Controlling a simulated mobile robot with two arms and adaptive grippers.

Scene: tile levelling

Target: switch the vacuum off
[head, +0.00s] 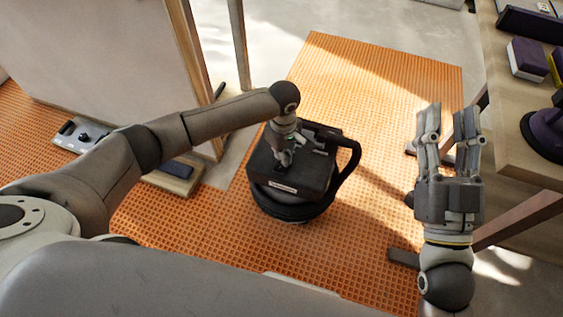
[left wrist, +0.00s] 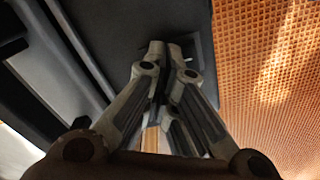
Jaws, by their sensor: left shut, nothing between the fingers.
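The vacuum (head: 300,205) is a dark, boxy machine on a round black base, with a black loop handle (head: 352,158) on its right side. It stands upright on the orange grid mat. My left gripper (head: 283,160) is shut and empty, pointing down at the top of the vacuum. In the left wrist view its closed fingertips (left wrist: 165,46) lie over the vacuum's dark top (left wrist: 115,25). I cannot tell whether they touch it. The switch is not clearly visible. My right gripper (head: 448,115) is open and empty, right of the vacuum.
The orange grid mat (head: 390,75) is mostly clear behind the vacuum. A wooden bench (head: 520,130) with purple-and-white blocks (head: 527,60) stands at the right. A large pale panel (head: 110,50) stands at the left, with a grey tool (head: 85,135) near its foot.

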